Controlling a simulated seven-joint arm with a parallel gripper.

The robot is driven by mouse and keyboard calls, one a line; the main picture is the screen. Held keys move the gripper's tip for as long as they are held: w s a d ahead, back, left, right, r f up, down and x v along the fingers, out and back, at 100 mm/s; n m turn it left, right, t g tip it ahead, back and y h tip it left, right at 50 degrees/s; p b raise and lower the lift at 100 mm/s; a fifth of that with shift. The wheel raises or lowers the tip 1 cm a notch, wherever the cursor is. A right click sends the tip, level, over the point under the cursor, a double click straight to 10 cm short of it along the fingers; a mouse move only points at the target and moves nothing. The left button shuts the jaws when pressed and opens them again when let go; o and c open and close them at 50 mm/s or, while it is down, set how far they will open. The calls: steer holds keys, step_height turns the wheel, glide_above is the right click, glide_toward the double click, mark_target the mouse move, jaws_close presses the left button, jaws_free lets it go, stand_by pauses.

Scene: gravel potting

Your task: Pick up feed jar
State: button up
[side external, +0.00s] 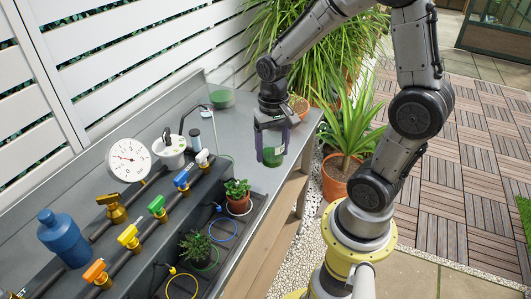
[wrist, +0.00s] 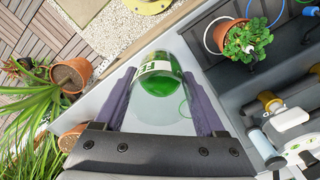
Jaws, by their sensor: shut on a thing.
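I cannot tell whether the jar's base touches the bench.
A potted plant (side external: 237,196) stands in a dark recess in front of the jar. Valves with coloured handles, a white gauge (side external: 128,159) and a blue bottle (side external: 64,238) are to the left. A terracotta pot (side external: 298,104) stands behind the gripper. The bench edge is close on the right.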

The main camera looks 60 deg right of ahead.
steer(key=s+a+r, duration=0.2)
steer(key=s+r, duration=0.2)
steer(key=s, duration=0.4)
steer(key=shift+s+a, duration=0.25)
steer(key=shift+s, duration=0.1)
stand_by(0.3)
